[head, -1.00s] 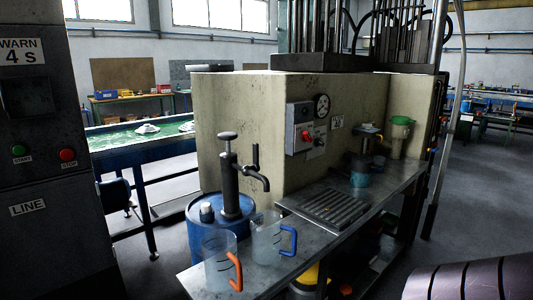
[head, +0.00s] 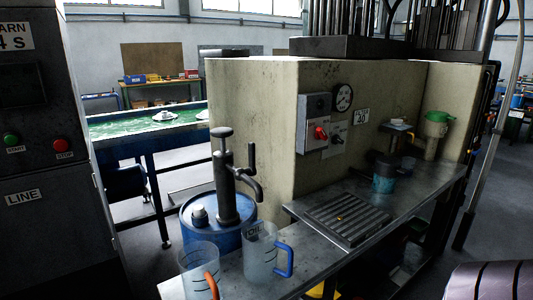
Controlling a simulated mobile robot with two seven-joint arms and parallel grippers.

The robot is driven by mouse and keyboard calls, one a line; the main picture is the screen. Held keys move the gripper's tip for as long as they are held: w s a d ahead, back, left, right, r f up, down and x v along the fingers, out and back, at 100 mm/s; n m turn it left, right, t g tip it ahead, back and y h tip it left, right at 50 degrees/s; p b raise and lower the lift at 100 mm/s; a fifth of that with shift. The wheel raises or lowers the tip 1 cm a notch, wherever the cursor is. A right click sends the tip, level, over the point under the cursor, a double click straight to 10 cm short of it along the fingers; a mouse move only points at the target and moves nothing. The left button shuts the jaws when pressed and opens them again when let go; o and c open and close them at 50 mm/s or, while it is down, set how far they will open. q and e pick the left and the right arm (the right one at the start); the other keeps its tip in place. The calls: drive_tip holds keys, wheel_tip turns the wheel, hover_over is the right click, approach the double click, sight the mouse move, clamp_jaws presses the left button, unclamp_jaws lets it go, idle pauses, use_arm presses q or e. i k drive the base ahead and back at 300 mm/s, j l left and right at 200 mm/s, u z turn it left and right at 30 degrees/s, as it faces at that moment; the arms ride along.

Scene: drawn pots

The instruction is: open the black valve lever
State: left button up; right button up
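A black lever (head: 252,156) stands upright on the dark spout (head: 246,178) of a hand pump. The pump (head: 226,185) has a round knob on top and rises from a blue drum (head: 183,232). Its spout curves down to the right, above a clear jug with a blue handle (head: 261,256). A gap shows between spout and jug. The lever's joint with the spout is small and dark. Neither of my grippers is in view.
A second clear jug with an orange handle (head: 198,272) stands at the front of the metal bench (head: 330,257). A slotted drip tray (head: 346,218), a teal can (head: 384,178) and a green funnel (head: 437,122) are farther right. A dark cabinet (head: 50,180) stands at left.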

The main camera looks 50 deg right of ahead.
sight(251, 171)
drive_tip(key=l, duration=2.6)
drive_tip(key=k+l, duration=0.15)
drive_tip(key=k+l+z, duration=0.1)
drive_tip(key=k+z, duration=0.25)
drive_tip(key=k, duration=0.25)
drive_tip(key=j+z, duration=0.2)
drive_tip(key=z, duration=1)
drive_tip(key=j, duration=0.45)
drive_tip(key=k+j, duration=0.15)
drive_tip(key=j, duration=0.75)
drive_tip(key=k, duration=0.05)
